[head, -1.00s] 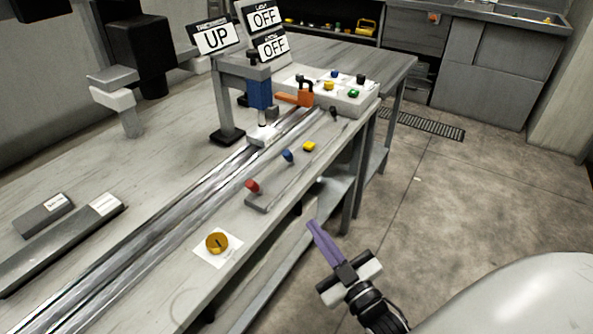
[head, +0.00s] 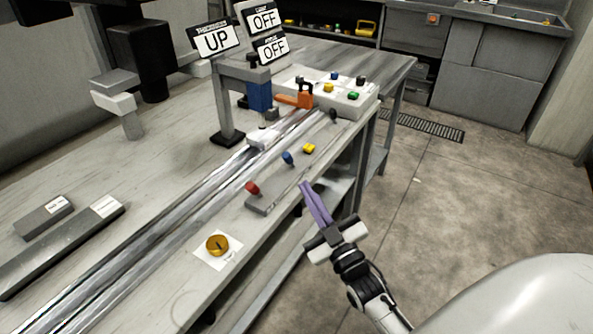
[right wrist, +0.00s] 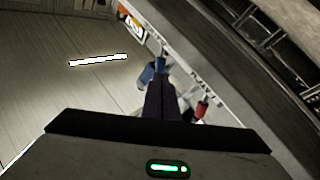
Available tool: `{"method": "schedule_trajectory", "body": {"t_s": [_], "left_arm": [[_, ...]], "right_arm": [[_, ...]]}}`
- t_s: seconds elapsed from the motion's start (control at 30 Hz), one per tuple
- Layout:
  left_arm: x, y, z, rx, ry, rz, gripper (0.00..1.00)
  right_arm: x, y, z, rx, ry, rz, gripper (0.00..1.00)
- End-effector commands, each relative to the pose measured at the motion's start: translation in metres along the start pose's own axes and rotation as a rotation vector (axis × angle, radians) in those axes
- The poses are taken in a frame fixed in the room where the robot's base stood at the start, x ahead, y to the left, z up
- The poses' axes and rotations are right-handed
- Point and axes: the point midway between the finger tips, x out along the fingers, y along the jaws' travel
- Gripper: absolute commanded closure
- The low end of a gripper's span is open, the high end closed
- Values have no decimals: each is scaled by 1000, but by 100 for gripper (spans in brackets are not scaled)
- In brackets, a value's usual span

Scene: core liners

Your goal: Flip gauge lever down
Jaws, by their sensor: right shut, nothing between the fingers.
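A grey strip (head: 264,207) near the bench's front edge carries upright coloured knobs: red (head: 252,188), blue (head: 288,158), with yellow (head: 309,148) and black (head: 333,114) ones farther along. Which one is the gauge lever I cannot tell. My left gripper is not in view.
A grey frame (head: 226,110) with a blue block stands over metal rails (head: 150,240). An orange clamp (head: 298,99) and a white button box (head: 350,103) lie beyond. A brass dial (head: 217,244) is nearer. The floor right of the bench is clear.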

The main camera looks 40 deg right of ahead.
Motion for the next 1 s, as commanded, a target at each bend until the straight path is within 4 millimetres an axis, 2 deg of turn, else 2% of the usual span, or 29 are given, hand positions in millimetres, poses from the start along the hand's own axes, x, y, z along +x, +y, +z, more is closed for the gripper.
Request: {"method": "schedule_trajectory", "body": {"t_s": [0.03,0.1,0.33,0.5,1.0], "left_arm": [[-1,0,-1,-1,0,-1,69],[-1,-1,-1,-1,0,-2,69],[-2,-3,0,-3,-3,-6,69],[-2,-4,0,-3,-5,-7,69],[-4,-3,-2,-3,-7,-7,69]], "right_arm": [[13,1,-2,0,4,1,100],[27,1,-2,0,3,1,100],[57,0,0,0,0,0,100],[65,0,0,0,0,0,100],[69,-6,-4,19,-6,-10,100]]}}
